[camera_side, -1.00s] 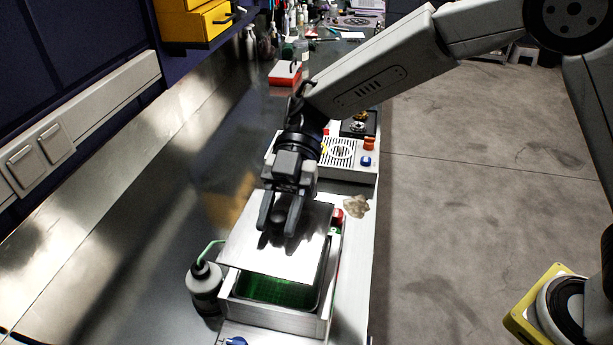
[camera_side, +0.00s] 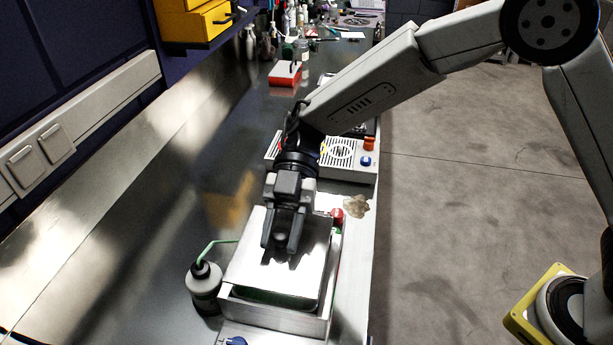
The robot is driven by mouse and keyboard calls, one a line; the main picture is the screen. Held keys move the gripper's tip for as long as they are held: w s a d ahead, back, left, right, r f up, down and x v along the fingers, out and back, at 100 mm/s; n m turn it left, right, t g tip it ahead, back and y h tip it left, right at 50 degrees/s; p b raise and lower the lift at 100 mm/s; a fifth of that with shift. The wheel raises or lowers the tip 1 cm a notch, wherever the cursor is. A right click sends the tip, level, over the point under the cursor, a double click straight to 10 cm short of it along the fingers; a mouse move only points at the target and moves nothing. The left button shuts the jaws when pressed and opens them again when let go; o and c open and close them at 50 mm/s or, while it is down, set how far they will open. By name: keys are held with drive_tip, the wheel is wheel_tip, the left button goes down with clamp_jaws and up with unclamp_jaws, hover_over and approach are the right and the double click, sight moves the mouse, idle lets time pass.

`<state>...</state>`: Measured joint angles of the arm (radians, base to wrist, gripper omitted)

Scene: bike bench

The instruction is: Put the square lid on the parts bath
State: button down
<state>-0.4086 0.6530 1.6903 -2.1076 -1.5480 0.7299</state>
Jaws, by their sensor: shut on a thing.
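The square lid (camera_side: 290,279) is a flat, light metal plate with a dark knob in its middle. My gripper (camera_side: 281,253) is shut on the knob from above, and its fingers partly hide it. The parts bath (camera_side: 272,314) is a pale open box with green liquid inside. The lid lies over most of its opening. A dark green strip of the inside shows along the near edge. I cannot tell whether the lid touches the rim.
A grey squeeze bottle (camera_side: 204,287) with a green spout stands close to the left of the bath. A red button (camera_side: 337,215) and a crumpled rag (camera_side: 356,206) lie at the right behind it. A vented grey unit (camera_side: 345,158) stands farther back. The bench at left is clear.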

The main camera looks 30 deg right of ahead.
sight(283, 249)
drive_tip(key=shift+f, duration=1.4)
drive_tip(key=shift+f, duration=0.6)
idle(1.1)
drive_tip(key=shift+c, duration=1.4)
unclamp_jaws()
drive_tip(key=shift+w+d, duration=0.1)
